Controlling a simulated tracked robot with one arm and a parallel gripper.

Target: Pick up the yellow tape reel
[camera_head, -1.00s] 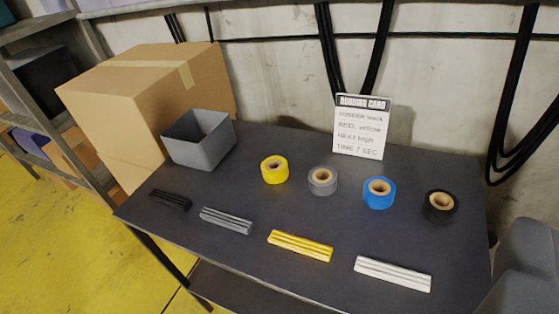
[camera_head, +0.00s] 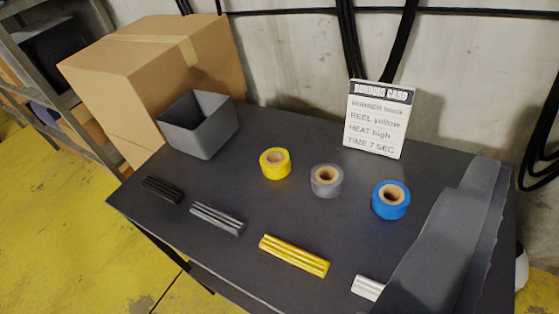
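The yellow tape reel (camera_head: 275,164) lies flat on the dark table (camera_head: 200,262), at the left end of a row of reels. Its tan core faces up and nothing touches it. A large grey part of my gripper or arm (camera_head: 440,245) fills the lower right of the view, well to the right of the yellow reel. I cannot make out two separate fingertips or whether they are open.
A grey reel (camera_head: 326,181) and blue reel (camera_head: 390,200) stand right of the yellow one. Black, grey, yellow (camera_head: 294,255) and white ribbed blocks lie in front. A grey bin (camera_head: 199,125), cardboard box (camera_head: 145,80) and printed card (camera_head: 378,120) stand behind.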

